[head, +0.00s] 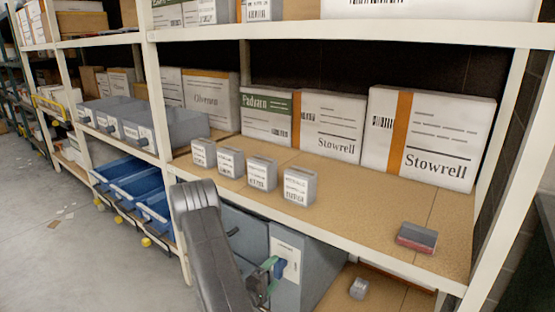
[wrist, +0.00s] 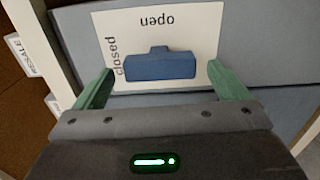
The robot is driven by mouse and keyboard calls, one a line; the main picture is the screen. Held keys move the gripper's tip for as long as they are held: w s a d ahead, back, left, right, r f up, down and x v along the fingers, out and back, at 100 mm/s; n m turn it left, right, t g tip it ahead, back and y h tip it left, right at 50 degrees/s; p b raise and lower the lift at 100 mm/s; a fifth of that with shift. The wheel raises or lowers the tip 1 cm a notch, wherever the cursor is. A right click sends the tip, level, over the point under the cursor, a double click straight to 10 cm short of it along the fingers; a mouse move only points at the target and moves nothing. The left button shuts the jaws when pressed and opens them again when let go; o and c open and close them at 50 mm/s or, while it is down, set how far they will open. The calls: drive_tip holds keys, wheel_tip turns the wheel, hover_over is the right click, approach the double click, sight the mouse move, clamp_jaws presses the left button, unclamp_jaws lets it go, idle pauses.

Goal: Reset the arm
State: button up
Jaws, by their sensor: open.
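My arm reaches down in front of the lower shelf in the head view. My gripper (head: 271,268) is at the front of a grey-blue cabinet below the brown shelf board. In the wrist view my gripper (wrist: 160,72) is open, with its green fingers apart on either side of a blue handle (wrist: 158,66). The handle sits on a white plate (wrist: 195,28) marked "open" and "closed", which appears upside down. The fingers look apart from the handle, though depth is hard to judge. The plate also shows in the head view (head: 289,250), partly hidden by my gripper.
Several small grey labelled boxes (head: 299,186) stand along the shelf's front edge. A red and grey block (head: 416,238) lies at the right, and a small grey box (head: 358,288) sits lower down. Blue bins (head: 133,187) and a white rack post (head: 166,135) stand left of my arm.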

sight(276, 271)
drive_tip(key=x, duration=0.3)
drive_tip(key=shift+w+d, duration=0.25)
drive_tip(key=shift+w, duration=0.05)
drive_tip(key=shift+f+m+b, duration=0.1)
drive_tip(key=shift+m+b, duration=0.2)
drive_tip(key=shift+m, duration=0.1)
drive_tip(key=m+b, duration=0.1)
drive_tip(key=m, duration=0.2)
drive_tip(key=shift+a, duration=0.1)
drive_tip(key=m+b, duration=0.1)
drive_tip(key=m, duration=0.4)
drive_tip(key=shift+b, duration=0.4)
drive_tip(key=m+b, duration=0.1)
drive_tip(key=m, duration=0.3)
drive_tip(key=shift+s, duration=0.1)
drive_tip(key=m+b, duration=0.1)
drive_tip(key=m, duration=0.4)
